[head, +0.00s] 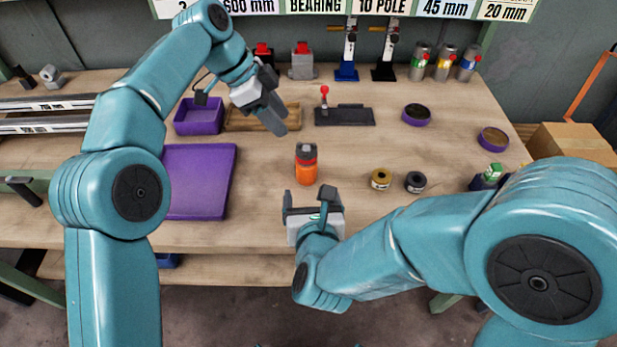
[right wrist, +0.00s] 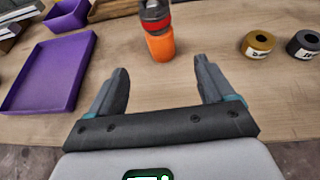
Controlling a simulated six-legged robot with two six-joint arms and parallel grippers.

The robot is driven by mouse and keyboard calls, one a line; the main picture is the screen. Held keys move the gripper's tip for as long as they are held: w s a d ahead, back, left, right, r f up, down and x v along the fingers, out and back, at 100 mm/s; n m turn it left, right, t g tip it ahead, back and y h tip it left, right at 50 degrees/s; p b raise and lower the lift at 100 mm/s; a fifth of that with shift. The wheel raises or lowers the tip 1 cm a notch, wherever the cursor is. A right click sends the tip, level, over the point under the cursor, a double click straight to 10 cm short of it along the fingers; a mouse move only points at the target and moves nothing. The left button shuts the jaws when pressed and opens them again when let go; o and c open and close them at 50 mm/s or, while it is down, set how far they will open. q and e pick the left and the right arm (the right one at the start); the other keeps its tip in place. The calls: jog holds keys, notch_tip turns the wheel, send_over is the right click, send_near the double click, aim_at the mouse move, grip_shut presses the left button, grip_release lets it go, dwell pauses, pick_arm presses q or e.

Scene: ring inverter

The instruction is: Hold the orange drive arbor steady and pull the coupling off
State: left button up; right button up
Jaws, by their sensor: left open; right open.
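The orange drive arbor (head: 306,174) stands upright on the workbench near the middle. A dark coupling with a red band (head: 306,152) sits on top of it. In the right wrist view the orange arbor (right wrist: 160,45) is ahead, between the lines of the fingers, and the coupling (right wrist: 154,15) is cut by the top edge. My right gripper (head: 313,192) is open and empty, just in front of the arbor and apart from it; its fingers show in the right wrist view (right wrist: 160,85). My left gripper (head: 275,118) is higher, behind and left of the arbor, touching neither part. Its fingers look close together.
A purple tray (head: 228,185) and a purple bin (head: 198,128) lie to the left. A wooden tray (head: 240,123) and a dark fixture with a red knob (head: 345,121) are behind. A yellow roll (head: 381,179) and black roll (head: 416,182) stand right.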

aim_at(302, 149)
jog(key=x, duration=1.3)
jog(key=shift+w+f, duration=0.25)
jog(key=shift+w, duration=0.1)
jog(key=c, duration=1.4)
pick_arm(q)
jog(key=shift+o, duration=1.1)
pick_arm(e)
jog(key=shift+o, duration=0.2)
pick_arm(q)
jog(key=d+f+n, duration=0.1)
jog(key=f, duration=0.2)
jog(key=d+f+n+t+y, duration=0.1)
jog(key=d+f, duration=0.1)
jog(key=f, duration=0.1)
jog(key=d+f+n, duration=0.1)
jog(key=f, duration=0.2)
jog(key=shift+s+d, duration=0.15)
jog(key=shift+d, duration=0.2)
